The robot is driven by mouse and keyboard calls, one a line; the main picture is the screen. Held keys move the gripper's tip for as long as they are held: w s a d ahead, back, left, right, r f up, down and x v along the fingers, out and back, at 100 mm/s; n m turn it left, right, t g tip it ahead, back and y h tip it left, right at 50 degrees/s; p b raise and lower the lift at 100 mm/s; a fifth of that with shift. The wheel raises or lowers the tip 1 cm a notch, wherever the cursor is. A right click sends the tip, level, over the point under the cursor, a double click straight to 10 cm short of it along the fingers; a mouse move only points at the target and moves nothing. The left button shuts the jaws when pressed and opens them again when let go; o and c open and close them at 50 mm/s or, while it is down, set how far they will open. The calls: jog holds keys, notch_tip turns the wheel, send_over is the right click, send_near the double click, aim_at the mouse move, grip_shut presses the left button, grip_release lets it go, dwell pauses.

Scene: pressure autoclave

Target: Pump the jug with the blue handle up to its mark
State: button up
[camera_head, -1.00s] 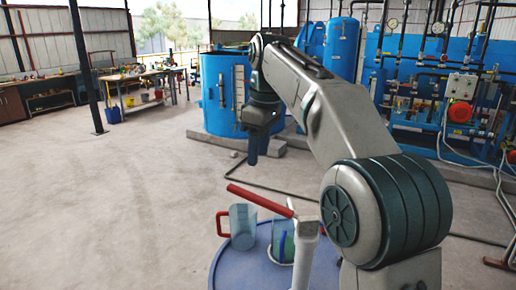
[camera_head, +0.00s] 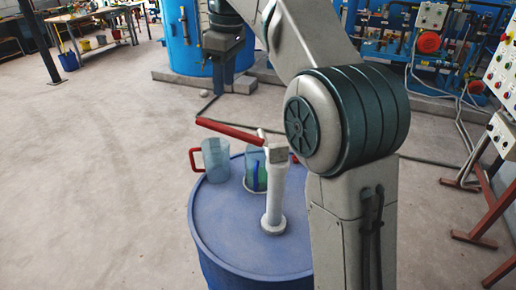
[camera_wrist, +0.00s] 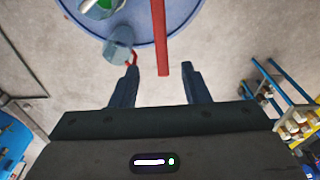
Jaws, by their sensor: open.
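The jug with the blue handle (camera_head: 255,172) stands on a blue drum, behind the pump post and partly hidden by it. It has some green in it; the level against its mark cannot be read. The white hand pump (camera_head: 273,205) rises from the drum top, with a red lever (camera_head: 228,130) pointing left. A second clear jug with a red handle (camera_head: 216,160) stands at the drum's left edge. My gripper (camera_head: 222,86) hangs open beyond the lever. In the wrist view, the lever's end (camera_wrist: 161,55) lies between my open fingers in the picture, apparently untouched.
The blue drum (camera_head: 222,232) stands on open concrete floor. A large blue tank (camera_head: 185,45) is behind my gripper. Hoses and a red-legged control stand (camera_head: 485,205) are at the right. The floor at the left is clear.

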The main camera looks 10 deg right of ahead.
aim_at(210, 122)
jog(key=shift+f, duration=0.1)
jog(key=a+f+y, duration=0.1)
jog(key=f, duration=0.3)
jog(key=w+a+f+y+b, duration=0.1)
jog(key=a+f, duration=0.1)
jog(key=f, duration=0.2)
jog(key=w+a+f+t+y+b, duration=0.1)
jog(key=f, duration=0.4)
jog(key=shift+a, duration=0.4)
jog(key=shift+r, duration=0.1)
grip_shut()
